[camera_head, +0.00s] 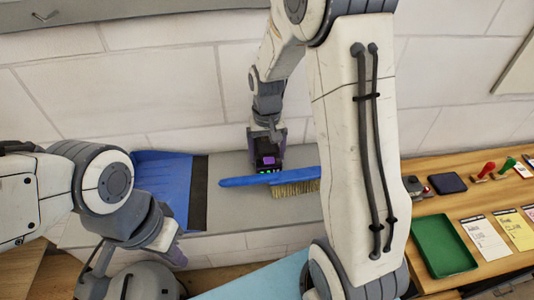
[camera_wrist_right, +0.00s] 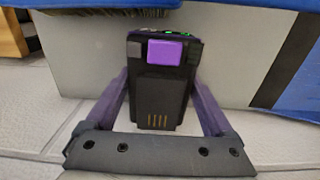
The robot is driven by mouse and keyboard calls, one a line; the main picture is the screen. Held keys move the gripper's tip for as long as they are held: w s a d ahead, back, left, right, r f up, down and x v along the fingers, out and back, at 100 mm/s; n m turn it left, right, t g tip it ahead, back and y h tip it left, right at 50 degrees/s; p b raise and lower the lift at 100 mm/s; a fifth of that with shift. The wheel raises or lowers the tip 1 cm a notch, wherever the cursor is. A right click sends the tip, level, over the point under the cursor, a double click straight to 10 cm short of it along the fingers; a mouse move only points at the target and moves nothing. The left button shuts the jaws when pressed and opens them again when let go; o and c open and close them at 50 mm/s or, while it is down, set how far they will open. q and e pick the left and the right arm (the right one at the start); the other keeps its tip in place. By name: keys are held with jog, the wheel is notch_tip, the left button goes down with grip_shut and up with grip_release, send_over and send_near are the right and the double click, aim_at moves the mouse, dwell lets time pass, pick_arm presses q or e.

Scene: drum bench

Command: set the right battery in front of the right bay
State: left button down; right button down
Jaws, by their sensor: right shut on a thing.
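A black battery (camera_wrist_right: 160,95) with a purple button and small green lights is between the purple fingers of my right gripper (camera_wrist_right: 160,88) in the right wrist view. In the head view the battery (camera_head: 267,163) is at the grey bench top, just behind the blue brush, and my right gripper (camera_head: 267,147) is shut on it. Whether the battery touches the bench cannot be told. My left gripper (camera_head: 167,247) is at the lower left, well away from the battery; its fingers are too obscured to tell their opening. I cannot make out any bay.
A blue brush (camera_head: 245,181) with tan bristles lies on the grey bench (camera_head: 228,212) close to the battery. A blue dustpan (camera_head: 163,180) lies to the left. A wooden table (camera_head: 440,192) with a green tray (camera_head: 443,246) and cards stands at the right. My right arm hides the middle.

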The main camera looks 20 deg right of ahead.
jog(key=shift+f, duration=0.7)
jog(key=shift+f, duration=0.2)
grip_release()
